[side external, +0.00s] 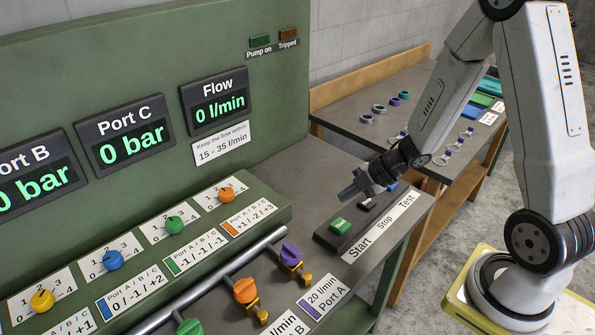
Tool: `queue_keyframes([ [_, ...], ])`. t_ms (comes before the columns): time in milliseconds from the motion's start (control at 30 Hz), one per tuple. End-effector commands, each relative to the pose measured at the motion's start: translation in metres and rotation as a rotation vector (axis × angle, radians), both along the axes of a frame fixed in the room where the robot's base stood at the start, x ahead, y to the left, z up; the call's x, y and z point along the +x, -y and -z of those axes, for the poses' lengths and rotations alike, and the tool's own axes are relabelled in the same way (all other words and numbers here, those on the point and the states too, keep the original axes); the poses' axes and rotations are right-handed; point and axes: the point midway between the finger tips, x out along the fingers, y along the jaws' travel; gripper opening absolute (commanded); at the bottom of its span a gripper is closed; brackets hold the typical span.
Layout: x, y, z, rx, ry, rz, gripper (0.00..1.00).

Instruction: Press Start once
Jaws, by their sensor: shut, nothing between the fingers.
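The green Start button (340,225) sits at the near left end of a dark button strip on the bench, beside the printed label "Start" (359,248). Behind it along the strip are a dark Stop button (367,205) and a blue Test button (391,187), partly hidden by my gripper. My gripper (347,193) is shut and empty. It appears above and beyond the Start button, apart from it, with its fingers pointing left in the picture.
The green panel reads 0 l/min on the Flow display (219,107) and 0 bar on Port C (124,145). Coloured knobs, such as the orange one (226,193), and a pipe with valves (246,290) stand left of the buttons. A second bench (354,122) with rings stands behind.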

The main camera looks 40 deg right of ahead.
Motion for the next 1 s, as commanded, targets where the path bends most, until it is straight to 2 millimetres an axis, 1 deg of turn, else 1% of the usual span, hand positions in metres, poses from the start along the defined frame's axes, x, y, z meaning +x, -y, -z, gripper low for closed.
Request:
queue_keyframes([
  [33, 0.000, 0.000, 0.006, 0.002, -0.003, 0.001, 0.00],
  [300, 0.000, 0.000, 0.032, 0.001, -0.003, 0.001, 0.00],
  [500, 0.000, 0.000, 0.048, 0.001, -0.001, 0.000, 0.00],
  [700, 0.000, 0.000, 0.058, 0.001, 0.000, 0.001, 0.00],
  [1000, 0.000, 0.000, 0.060, 0.000, 0.001, 0.000, 0.00],
])
